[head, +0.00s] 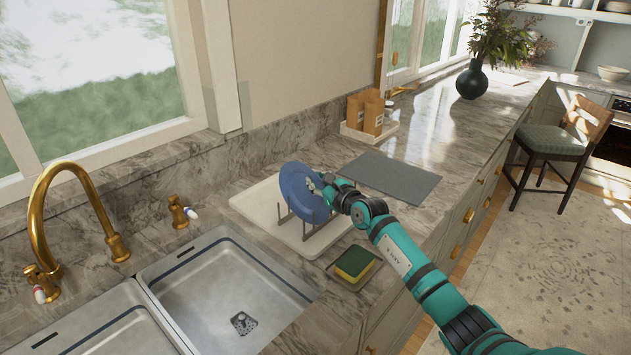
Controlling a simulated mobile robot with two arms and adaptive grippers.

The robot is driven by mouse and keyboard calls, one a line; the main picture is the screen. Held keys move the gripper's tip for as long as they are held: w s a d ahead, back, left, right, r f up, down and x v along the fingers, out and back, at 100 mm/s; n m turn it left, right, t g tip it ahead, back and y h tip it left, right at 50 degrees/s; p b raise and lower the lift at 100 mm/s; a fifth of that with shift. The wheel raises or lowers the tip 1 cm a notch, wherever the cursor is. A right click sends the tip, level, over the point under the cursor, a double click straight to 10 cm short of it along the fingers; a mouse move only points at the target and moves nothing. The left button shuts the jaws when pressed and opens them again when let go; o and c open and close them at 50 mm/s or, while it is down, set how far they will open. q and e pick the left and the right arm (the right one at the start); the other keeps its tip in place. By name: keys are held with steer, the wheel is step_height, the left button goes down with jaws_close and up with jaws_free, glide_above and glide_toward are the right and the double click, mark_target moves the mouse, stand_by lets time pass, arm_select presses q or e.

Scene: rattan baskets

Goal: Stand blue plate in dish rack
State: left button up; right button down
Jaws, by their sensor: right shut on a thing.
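The blue plate (300,192) is tilted close to upright over the dish rack. The dish rack has thin grey prongs (281,219) on a white tray (257,206) on the counter, right of the sink. My right gripper (325,186) is shut on the right edge of the blue plate. The plate's lower edge is among the prongs; I cannot tell whether it rests on the tray. Part of the rack is hidden behind the plate. My left gripper is not in view.
A sponge (355,263) lies in front of the tray, near the counter's edge. A double sink (225,290) with a gold faucet (75,170) is at the left. A grey mat (390,176), paper bags (365,112) and a dark vase (472,80) stand farther back.

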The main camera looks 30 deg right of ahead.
steer(key=c, duration=1.4)
jaws_free()
steer(key=shift+r, duration=0.1)
steer(key=shift+s, duration=0.1)
steer(key=s+r, duration=0.1)
steer(key=s, duration=1)
steer(key=shift+s+d+r, duration=0.3)
steer(key=shift+s+d, duration=0.05)
steer(key=shift+d, duration=0.1)
